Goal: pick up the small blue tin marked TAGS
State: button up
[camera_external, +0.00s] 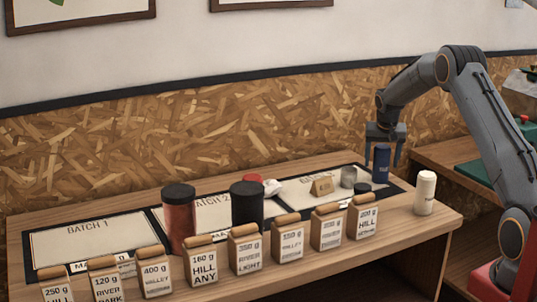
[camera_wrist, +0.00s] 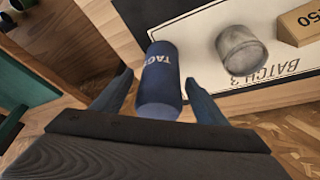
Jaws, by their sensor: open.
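The small blue tin (camera_external: 381,164) stands upright near the right end of the table, by the Batch 3 mat. In the wrist view the blue tin (camera_wrist: 160,85) shows its TAGS lettering and lies between the two fingers. My gripper (camera_external: 384,150) points down over the tin, with its fingers on either side of it. In the wrist view my gripper (camera_wrist: 160,90) is open, and gaps show between the tin and both fingers.
A grey metal cup (camera_wrist: 240,48) and a tan block marked 50 (camera_wrist: 300,25) stand on the Batch 3 mat (camera_wrist: 205,30). A white canister (camera_external: 425,193) stands to the tin's right. Several labelled bags line the front edge, with tall red (camera_external: 179,220) and black (camera_external: 247,205) canisters behind them.

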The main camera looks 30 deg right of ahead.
jog(key=c, duration=1.3)
jog(key=shift+c, duration=0.2)
jog(key=shift+r, duration=0.15)
